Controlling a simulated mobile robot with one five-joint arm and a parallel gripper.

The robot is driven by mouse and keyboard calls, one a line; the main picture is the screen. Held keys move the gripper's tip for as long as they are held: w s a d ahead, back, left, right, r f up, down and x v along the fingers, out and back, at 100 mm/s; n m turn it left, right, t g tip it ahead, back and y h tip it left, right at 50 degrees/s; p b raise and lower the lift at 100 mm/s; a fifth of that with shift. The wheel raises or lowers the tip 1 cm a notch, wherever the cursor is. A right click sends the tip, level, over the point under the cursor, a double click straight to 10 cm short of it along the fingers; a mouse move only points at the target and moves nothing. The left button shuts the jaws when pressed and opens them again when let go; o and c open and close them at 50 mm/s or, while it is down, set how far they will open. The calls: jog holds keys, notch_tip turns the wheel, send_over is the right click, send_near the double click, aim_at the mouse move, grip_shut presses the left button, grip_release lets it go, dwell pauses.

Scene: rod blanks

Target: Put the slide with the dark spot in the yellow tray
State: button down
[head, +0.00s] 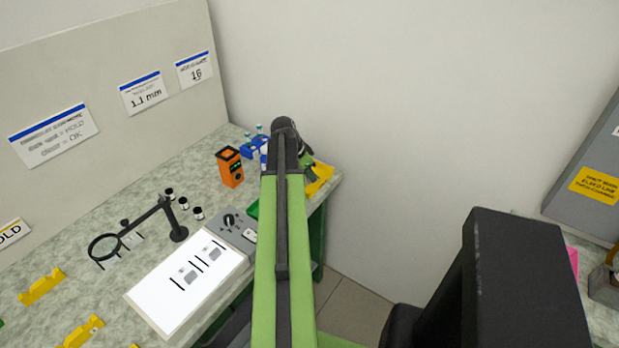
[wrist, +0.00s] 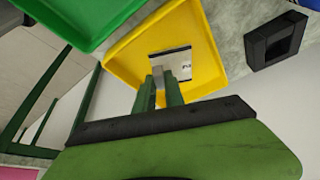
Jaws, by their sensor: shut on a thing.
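My gripper (wrist: 163,84) is shut on a slide (wrist: 171,61) in the wrist view. The slide shows a pale face with a dark edge and a small printed mark; I cannot tell whether it has a dark spot. The slide appears over the yellow tray (wrist: 206,38); I cannot tell whether it touches the tray floor. In the head view the yellow tray (head: 321,180) shows at the table's far right corner, partly behind my arm. My gripper's tips and the held slide are hidden there. Other slides lie on the white light panel (head: 172,305).
A green tray (wrist: 85,18) is left of the yellow tray in the wrist view. A dark square-framed block (wrist: 276,42) is to the right. In the head view an orange device (head: 230,167), a magnifier stand (head: 178,232) and yellow holders (head: 42,287) stand on the table.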

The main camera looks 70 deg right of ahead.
jog(key=shift+f, duration=0.15)
jog(key=c, duration=1.4)
grip_release()
jog(key=shift+c, duration=0.2)
jog(key=shift+r+p, duration=0.35)
jog(key=shift+r, duration=0.15)
jog(key=p+v, duration=1)
jog(key=v, duration=0.1)
jog(key=shift+a, duration=0.15)
jog(key=shift+w+r, duration=0.1)
jog(key=shift+r, duration=0.05)
